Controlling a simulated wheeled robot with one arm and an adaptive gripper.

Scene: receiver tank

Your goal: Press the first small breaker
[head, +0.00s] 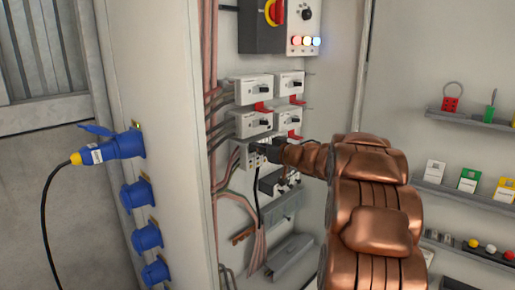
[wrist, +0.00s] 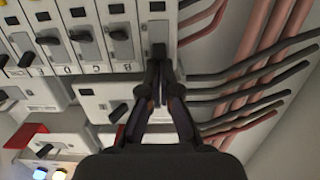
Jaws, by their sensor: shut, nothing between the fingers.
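The small breakers form a row of white modules with dark toggles across the top of the wrist view. The breaker at the right end of that row (wrist: 157,29) lies straight ahead of my gripper (wrist: 159,70). My gripper is shut and empty, its fingertips at that breaker's dark toggle (wrist: 158,50). I cannot tell whether they touch it. This toggle sits lower in the picture than its neighbours' toggles, such as the neighbouring one (wrist: 119,34). In the head view the row (head: 250,158) is partly hidden by my gripper (head: 266,148).
Larger switch boxes (head: 254,88) with red tabs sit above the row. A red-and-yellow rotary switch (head: 273,12) and lit lamps (head: 306,41) are higher. Cables (wrist: 240,90) run close beside my gripper. Blue sockets (head: 143,195) line the cabinet's left side; shelves (head: 465,190) are at right.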

